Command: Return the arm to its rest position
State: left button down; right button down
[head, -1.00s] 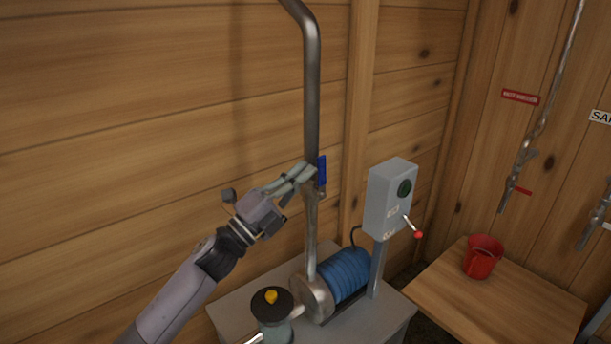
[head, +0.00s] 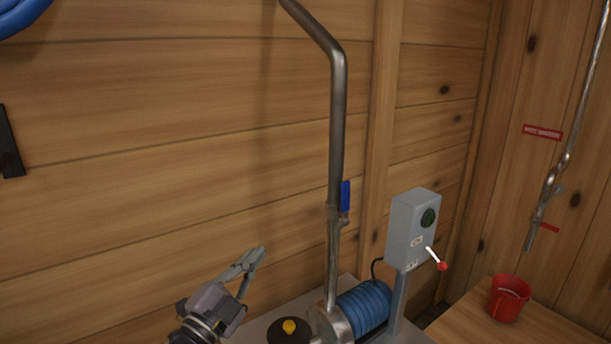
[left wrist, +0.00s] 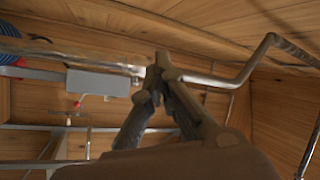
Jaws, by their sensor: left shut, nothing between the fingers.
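My left gripper (head: 251,262) is at the lower middle left of the head view, in front of the plank wall. Its fingers are together with nothing between them. It is apart from the steel pipe (head: 338,130) and its blue valve handle (head: 345,195), which lie to its right. In the left wrist view the shut fingertips (left wrist: 160,64) show in the middle, with the pipe (left wrist: 245,72) behind them. The rest of my left arm is cut off below the head view. My right gripper is not in view.
A blue pump motor (head: 364,306) and a black cap with a yellow knob (head: 289,327) are low in the middle. A grey switch box (head: 408,230) has a red-tipped lever. A red cup (head: 509,298) stands on a wooden table (head: 470,325).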

pick_arm(q)
jog(key=s+a+f+n+g+y, duration=0.4)
jog(key=s+f+n, duration=0.2)
jog(key=f, duration=0.4)
jog(key=s+a+f+n+g+y, duration=0.3)
jog(key=s+f+n+y, duration=0.3)
jog(key=f, duration=0.5)
jog(key=s+a+f+n+g, duration=0.15)
jog(key=s+f+g, duration=0.3)
jog(key=s, duration=0.65)
jog(key=s+a+f+n+g, duration=0.15)
jog(key=s+f+g, duration=0.3)
jog(key=s, duration=0.65)
notch_tip(320, 180, down, 25)
jog(key=s+a+f+g, duration=0.1)
jog(key=s+a+f, duration=0.1)
jog(key=s+f, duration=1.5)
jog(key=shift+s+a+f+m+g, duration=0.2)
jog(key=shift+a+f+m+g, duration=0.1)
jog(key=shift+g, duration=0.1)
